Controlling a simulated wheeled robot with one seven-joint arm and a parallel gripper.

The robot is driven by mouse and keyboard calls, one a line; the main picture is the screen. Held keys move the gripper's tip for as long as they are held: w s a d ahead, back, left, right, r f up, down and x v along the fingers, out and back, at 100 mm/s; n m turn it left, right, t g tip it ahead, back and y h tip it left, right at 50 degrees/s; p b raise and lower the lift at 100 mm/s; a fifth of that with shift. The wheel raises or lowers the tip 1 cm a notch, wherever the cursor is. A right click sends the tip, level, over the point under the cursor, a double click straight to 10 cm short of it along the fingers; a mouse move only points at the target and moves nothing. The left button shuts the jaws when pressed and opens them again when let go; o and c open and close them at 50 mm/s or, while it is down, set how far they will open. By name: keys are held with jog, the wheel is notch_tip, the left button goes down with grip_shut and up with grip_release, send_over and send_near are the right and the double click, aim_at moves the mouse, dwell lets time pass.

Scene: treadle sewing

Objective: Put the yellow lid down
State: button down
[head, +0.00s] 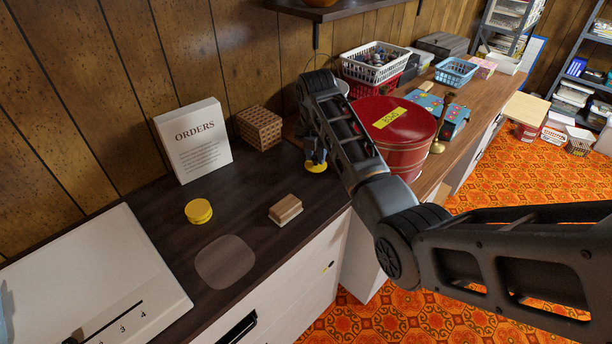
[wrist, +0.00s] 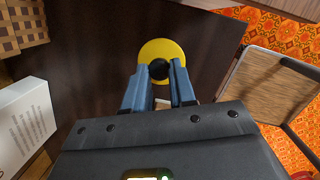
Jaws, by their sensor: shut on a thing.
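The yellow lid (wrist: 160,46) is a round disc with a black knob in its middle. My gripper (wrist: 160,75) is shut on the knob, with one blue-grey finger on each side of it. In the head view the lid (head: 317,168) shows below my gripper (head: 316,154), over the dark countertop (head: 250,190) and left of the red tin. The lid looks about level. I cannot tell whether its underside touches the countertop. My arm hides part of the area behind it.
The red tin (head: 400,138) stands close right of my gripper. A checkered block (head: 259,128), an ORDERS sign (head: 193,140), a round yellow object (head: 198,211) and a small wooden block (head: 286,210) stand to the left. The dark countertop between them is clear.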

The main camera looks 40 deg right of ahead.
aim_at(315, 166)
jog(key=shift+f, duration=3.05)
jog(key=shift+f, duration=0.2)
jog(key=c, duration=0.9)
grip_release()
jog(key=shift+r, duration=0.1)
jog(key=r, duration=0.4)
jog(key=s+a+r, duration=0.1)
jog(key=r, duration=0.7)
jog(key=shift+s+a, duration=0.2)
jog(key=shift+a, duration=0.1)
